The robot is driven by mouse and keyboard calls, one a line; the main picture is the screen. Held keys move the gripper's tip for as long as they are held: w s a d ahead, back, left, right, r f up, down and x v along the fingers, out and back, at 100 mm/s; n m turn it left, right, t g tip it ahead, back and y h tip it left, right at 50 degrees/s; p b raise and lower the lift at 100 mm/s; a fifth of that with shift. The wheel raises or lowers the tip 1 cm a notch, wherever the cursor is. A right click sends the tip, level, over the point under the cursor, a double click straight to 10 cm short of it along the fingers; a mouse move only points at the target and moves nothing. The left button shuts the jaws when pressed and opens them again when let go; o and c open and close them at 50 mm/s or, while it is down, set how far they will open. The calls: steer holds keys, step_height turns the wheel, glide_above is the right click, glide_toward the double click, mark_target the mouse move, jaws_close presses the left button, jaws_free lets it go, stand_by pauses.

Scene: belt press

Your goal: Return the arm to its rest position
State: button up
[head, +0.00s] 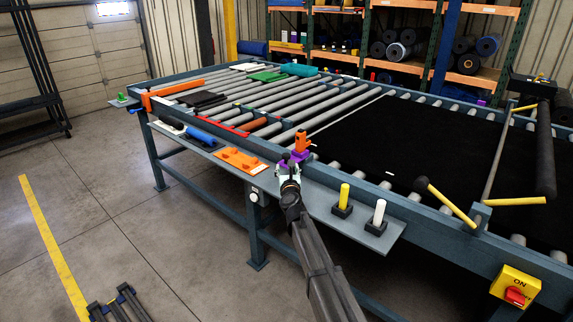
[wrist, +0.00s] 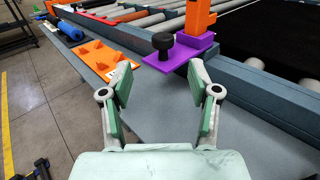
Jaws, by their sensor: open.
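My arm (head: 322,268) reaches up from the bottom of the head view toward the front edge of the roller table. My gripper (head: 289,170) is at the table's front shelf, close to a purple bracket (head: 301,156) with an orange upright part (head: 302,141). In the wrist view my gripper (wrist: 160,85) is open, with its two green-padded fingers apart and nothing between them. The purple bracket (wrist: 180,55) with a black knob (wrist: 162,42) lies beyond the fingertips. I cannot tell whether a finger touches it.
An orange plate (head: 241,161) lies on the grey shelf (head: 325,205) to the left. Yellow (head: 344,196) and white (head: 379,213) handles stand upright in black bases to the right. A black belt (head: 400,140) covers the rollers. Open floor (head: 130,215) lies at front left.

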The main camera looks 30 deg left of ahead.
steer(key=shift+s+d, duration=0.25)
steer(key=shift+s, duration=0.15)
